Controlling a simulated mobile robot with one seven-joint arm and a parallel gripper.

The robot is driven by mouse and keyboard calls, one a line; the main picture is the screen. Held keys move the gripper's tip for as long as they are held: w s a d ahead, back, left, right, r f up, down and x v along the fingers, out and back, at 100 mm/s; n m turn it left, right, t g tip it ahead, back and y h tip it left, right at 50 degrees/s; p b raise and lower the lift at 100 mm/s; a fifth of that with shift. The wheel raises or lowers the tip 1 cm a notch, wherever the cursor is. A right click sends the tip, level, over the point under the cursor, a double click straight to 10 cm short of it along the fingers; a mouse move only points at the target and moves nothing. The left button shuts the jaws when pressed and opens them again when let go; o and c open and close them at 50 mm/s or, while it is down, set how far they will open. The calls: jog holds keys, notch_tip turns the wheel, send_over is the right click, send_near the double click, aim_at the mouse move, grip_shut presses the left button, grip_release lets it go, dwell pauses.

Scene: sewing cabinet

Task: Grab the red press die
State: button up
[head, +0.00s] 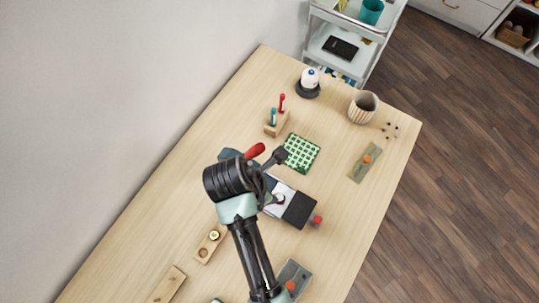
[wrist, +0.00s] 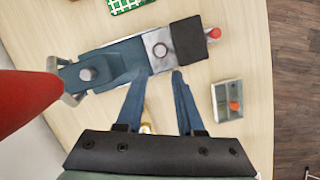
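A small red piece, which looks like the red press die (head: 317,220), sits on the table just off the black pad end of the grey-blue hand press (head: 298,209). In the wrist view the red die (wrist: 215,33) is at upper right, past the black pad of the press (wrist: 120,62). My gripper (wrist: 160,76) is open and empty, its two blue fingers pointing at the middle of the press, to the left of the die. In the head view my arm hides most of the gripper and part of the press.
The press's red lever handle (wrist: 22,100) looms close at left in the wrist view. A grey tray (wrist: 227,92) holds an orange-red piece (wrist: 234,106). A green checked mat (head: 302,153), wooden tool block (head: 276,124) and striped cup (head: 363,107) stand beyond the press. Table between press and tray is clear.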

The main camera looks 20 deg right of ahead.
send_over(280, 197)
jog(key=a, duration=0.2)
jog(key=f, duration=0.7)
jog(key=shift+s+d+f, duration=0.1)
jog(key=shift+s+f, duration=0.15)
jog(key=shift+f, duration=0.1)
jog(key=shift+x, duration=2.2)
jog(key=shift+c, duration=0.2)
grip_shut()
